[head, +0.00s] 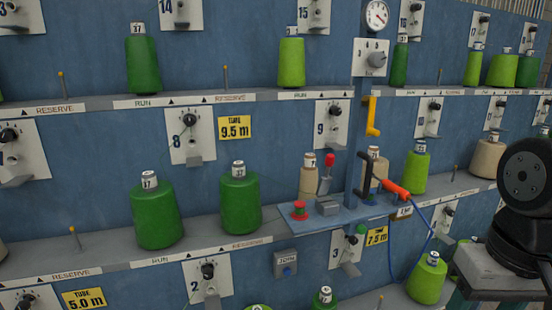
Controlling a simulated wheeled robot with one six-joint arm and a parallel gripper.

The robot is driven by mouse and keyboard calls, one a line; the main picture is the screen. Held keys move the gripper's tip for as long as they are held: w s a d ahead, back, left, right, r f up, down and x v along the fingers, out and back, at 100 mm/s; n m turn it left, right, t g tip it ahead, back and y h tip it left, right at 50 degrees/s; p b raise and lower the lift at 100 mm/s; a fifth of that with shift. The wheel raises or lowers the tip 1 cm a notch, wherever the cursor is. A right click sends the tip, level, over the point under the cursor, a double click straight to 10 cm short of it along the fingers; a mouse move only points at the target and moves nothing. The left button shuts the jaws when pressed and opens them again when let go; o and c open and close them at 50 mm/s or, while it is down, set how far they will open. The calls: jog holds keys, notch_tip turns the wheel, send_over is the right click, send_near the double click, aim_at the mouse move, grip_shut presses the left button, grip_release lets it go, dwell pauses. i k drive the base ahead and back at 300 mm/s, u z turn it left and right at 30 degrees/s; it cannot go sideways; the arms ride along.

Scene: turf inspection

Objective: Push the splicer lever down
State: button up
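A lever with a red knob (328,163) stands upright on a small blue bracket shelf (325,224) at the middle right; I take it to be the splicer lever. Its grey body (324,183) is below the knob, and a grey block (327,206) sits in front of it. A red mushroom button (300,207) is at the shelf's left. My gripper is out of view; only black and grey parts of my arm show at the right edge, well apart from the lever.
A blue post (356,150) with a gauge (376,15) and yellow handle (372,116) rises beside the lever. An orange-handled tool (396,189) with a blue hose (431,222) is to its right. Green yarn cones (240,203) and a beige cone (308,182) line the rack ledges.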

aim_at(323, 185)
jog(key=z, duration=0.05)
jog(key=k, duration=0.65)
jog(key=u, duration=0.5)
jog(key=i, duration=1.45)
jog(key=z, duration=0.45)
